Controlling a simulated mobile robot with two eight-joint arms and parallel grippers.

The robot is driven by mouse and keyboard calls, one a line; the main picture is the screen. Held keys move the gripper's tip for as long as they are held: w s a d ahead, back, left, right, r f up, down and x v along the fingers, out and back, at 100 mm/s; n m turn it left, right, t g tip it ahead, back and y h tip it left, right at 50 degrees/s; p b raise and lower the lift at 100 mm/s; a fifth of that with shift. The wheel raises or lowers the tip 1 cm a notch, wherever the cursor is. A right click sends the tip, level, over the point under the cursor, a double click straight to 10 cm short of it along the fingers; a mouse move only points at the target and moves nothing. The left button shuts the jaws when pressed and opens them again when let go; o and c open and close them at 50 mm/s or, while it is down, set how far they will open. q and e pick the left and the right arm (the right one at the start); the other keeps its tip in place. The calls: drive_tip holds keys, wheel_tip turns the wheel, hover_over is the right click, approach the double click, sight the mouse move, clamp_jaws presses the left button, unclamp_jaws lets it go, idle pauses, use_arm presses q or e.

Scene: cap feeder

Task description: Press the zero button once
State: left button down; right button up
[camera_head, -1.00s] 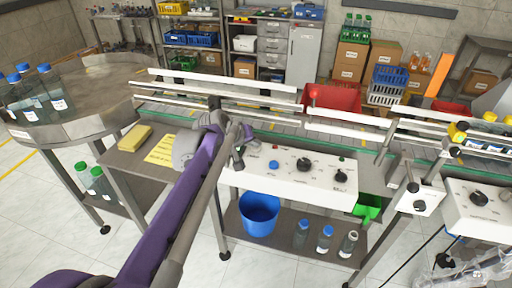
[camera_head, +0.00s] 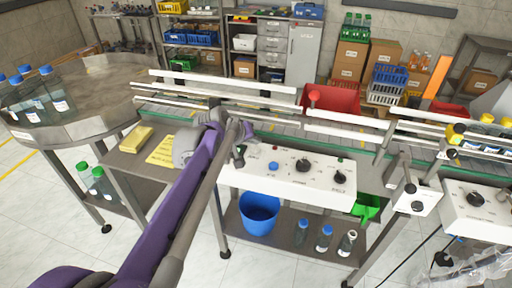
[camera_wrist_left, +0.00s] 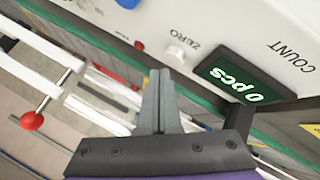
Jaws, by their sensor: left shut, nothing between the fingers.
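The white control box (camera_head: 285,182) stands at the front of the conveyor, with a blue button, black knobs and small buttons. In the left wrist view, the small white zero button (camera_wrist_left: 174,55) sits beside its ZERO label and a dark display (camera_wrist_left: 236,84) reading "0 pcs". My left gripper (camera_head: 239,157) is at the left end of the box. In the left wrist view its shut, empty fingers (camera_wrist_left: 160,75) end close to the zero button. I cannot tell whether they touch it. In the head view the arm and gripper hide the button. My right gripper is not in view.
A blue button (camera_head: 273,166) and a black knob (camera_head: 303,165) lie to the right on the box. Conveyor rails (camera_head: 230,88) run behind it. A yellow sponge (camera_head: 136,139) lies on the side table. A blue bucket (camera_head: 259,212) stands on the shelf below.

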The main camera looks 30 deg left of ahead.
sight(255, 151)
use_arm(q)
wheel_tip(255, 151, up, 5)
drive_tip(key=p, duration=0.4)
drive_tip(key=shift+r, duration=0.1)
idle(0.3)
idle(0.4)
drive_tip(key=s+d, duration=0.2)
drive_tip(key=s+d+f+m, duration=0.1)
drive_tip(key=s+d, duration=0.1)
drive_tip(key=s+d+f+m+g+p, duration=0.1)
drive_tip(key=s+d, duration=0.1)
drive_tip(key=shift+d, duration=0.15)
drive_tip(key=s+d+f+m+g+p, duration=0.1)
drive_tip(key=s+d+f+m, duration=0.2)
drive_tip(key=s, duration=0.8)
drive_tip(key=s+d+f+m+g+p, duration=0.1)
drive_tip(key=s+d+f+m, duration=0.2)
drive_tip(key=s+d+f, duration=0.2)
drive_tip(key=s+f, duration=0.3)
drive_tip(key=s, duration=0.2)
drive_tip(key=shift+s+d+g+y, duration=0.25)
drive_tip(key=shift+s+g+y, duration=0.1)
drive_tip(key=shift+g+y, duration=0.05)
